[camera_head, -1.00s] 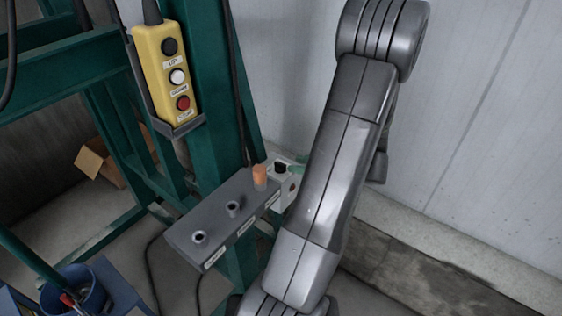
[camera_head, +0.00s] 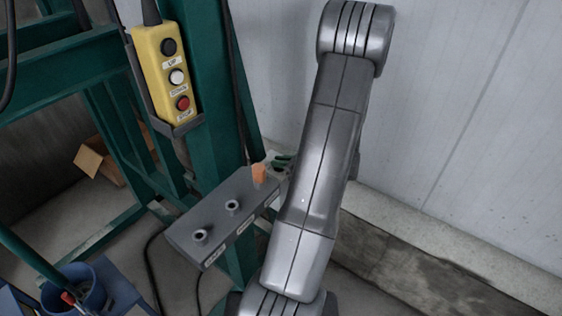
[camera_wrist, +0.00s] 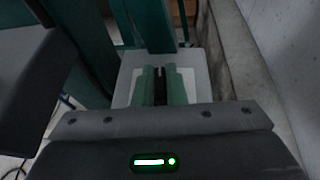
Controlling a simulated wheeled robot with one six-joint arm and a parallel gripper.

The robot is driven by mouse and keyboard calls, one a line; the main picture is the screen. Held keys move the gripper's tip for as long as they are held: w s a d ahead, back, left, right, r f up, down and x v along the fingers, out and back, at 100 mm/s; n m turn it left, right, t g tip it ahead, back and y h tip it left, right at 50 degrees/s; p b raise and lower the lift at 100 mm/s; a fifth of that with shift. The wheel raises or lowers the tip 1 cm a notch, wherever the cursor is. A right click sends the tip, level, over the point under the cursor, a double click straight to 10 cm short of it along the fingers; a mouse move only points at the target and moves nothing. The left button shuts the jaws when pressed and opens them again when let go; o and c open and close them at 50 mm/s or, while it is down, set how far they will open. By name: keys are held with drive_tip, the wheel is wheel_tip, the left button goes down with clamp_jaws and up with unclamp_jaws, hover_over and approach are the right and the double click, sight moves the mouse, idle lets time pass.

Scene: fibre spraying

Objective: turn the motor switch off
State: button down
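The switch box (camera_wrist: 194,60), grey with a pale front plate, is straight ahead in the wrist view. I take it for the motor switch's box; no label on it is readable. My gripper's two green fingers (camera_wrist: 161,86) point at the plate with a narrow gap between them. Something dark fills that gap, perhaps the black switch knob; I cannot tell whether the fingers touch it. In the head view the green fingertips (camera_head: 283,161) show just left of my arm, beside the orange knob, and hide most of the box. The switch position is hidden.
A grey bracket (camera_head: 215,222) with two round sockets and an orange knob (camera_head: 259,173) stands close left of my gripper. A yellow pendant (camera_head: 168,75) with black, white and red buttons hangs on the green frame (camera_head: 205,110). A pale wall (camera_head: 460,110) is at the right.

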drive_tip(key=shift+n+g, duration=0.3)
drive_tip(key=shift+w+n+g+y+p, duration=0.15)
drive_tip(key=shift+n+g+y, duration=0.3)
drive_tip(key=shift+n+g, duration=1)
drive_tip(key=shift+n+g+y+p, duration=0.2)
drive_tip(key=shift+n+g+y, duration=0.25)
drive_tip(key=shift+n+g, duration=1)
drive_tip(key=shift+g, duration=0.4)
drive_tip(key=c, duration=1.5)
unclamp_jaws()
drive_tip(key=shift+d, duration=0.2)
drive_tip(key=b+v, duration=0.1)
drive_tip(key=v, duration=1.2)
drive_tip(key=shift+d+r+b, duration=0.1)
drive_tip(key=shift+d+b, duration=0.15)
drive_tip(key=shift+b, duration=0.05)
drive_tip(key=shift+a, duration=0.1)
